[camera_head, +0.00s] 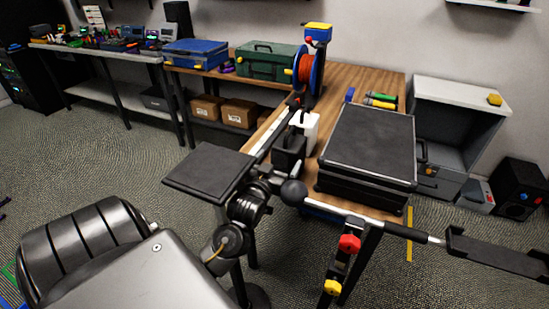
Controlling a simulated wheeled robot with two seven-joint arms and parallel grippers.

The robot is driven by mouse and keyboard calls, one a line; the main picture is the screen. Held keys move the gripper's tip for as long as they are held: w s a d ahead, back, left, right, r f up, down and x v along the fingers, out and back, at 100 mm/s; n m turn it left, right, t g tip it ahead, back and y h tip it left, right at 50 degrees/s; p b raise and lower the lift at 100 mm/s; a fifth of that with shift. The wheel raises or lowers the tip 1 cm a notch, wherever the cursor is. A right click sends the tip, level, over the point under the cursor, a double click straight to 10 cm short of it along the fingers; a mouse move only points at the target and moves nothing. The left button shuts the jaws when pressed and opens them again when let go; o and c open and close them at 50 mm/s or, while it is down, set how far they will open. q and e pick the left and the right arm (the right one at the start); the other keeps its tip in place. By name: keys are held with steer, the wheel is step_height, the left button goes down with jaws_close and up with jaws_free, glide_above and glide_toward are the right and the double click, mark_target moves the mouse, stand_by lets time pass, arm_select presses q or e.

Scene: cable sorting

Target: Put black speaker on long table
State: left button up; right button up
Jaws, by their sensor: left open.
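A black speaker (520,188) stands on the floor at the far right, beside the grey cabinet. Another black speaker-like box (178,20) stands at the back left, near the wall. A long grey table (138,57) runs along the back left wall, its top full of equipment. My left arm comes in from the lower left. My left gripper (241,216) is open, in front of the wooden table and well away from both speakers. Its fingertips are hard to tell apart from the dark parts around it. My right gripper is out of view.
The wooden table (345,76) holds a black case (368,150), a cable reel (303,72), a blue toolbox (195,53) and a green toolbox (265,60). A grey cabinet (455,95) stands right of it. Carpet is clear at the left.

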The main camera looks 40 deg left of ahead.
arm_select(q)
steer(key=shift+v, duration=1.15)
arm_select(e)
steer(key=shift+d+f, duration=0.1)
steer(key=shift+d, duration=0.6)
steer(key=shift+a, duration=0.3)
